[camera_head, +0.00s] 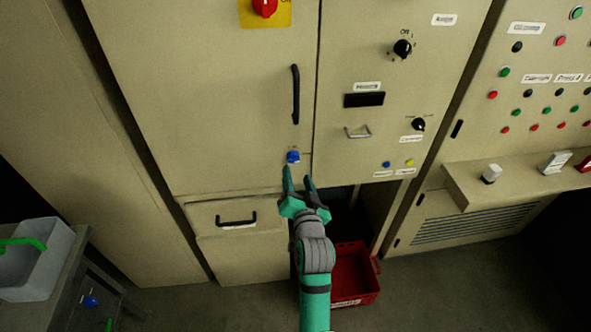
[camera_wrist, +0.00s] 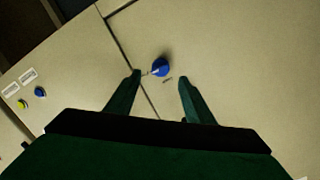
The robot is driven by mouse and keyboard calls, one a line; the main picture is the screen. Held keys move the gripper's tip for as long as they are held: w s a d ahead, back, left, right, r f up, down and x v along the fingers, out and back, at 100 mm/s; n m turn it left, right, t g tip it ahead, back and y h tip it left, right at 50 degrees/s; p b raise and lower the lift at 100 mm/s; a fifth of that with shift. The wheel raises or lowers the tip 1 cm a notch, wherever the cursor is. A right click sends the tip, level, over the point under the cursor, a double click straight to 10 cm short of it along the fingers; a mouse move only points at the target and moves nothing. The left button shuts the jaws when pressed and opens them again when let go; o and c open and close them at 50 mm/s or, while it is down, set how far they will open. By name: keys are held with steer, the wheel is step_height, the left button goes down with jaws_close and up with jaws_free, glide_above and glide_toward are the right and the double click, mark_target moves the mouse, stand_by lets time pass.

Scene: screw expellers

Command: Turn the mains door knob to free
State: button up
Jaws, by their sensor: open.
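The mains door knob (camera_head: 293,156) is a small blue knob near the lower right corner of a beige cabinet door (camera_head: 215,110). In the wrist view the blue knob (camera_wrist: 161,67) has a pale pointer mark on its left side and small markings beside it. My gripper (camera_head: 298,178) is open and empty, just below the knob in the head view. In the wrist view the two dark green fingers (camera_wrist: 160,80) lie to either side of and short of the knob, not visibly touching it.
A black door handle (camera_head: 296,94) stands above the knob, and a red switch on a yellow plate (camera_head: 265,8) higher up. A panel with black knobs and a metal handle (camera_head: 358,132) is to the right. A red crate (camera_head: 357,275) sits on the floor below.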

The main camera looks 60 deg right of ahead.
steer(key=shift+v, duration=1.95)
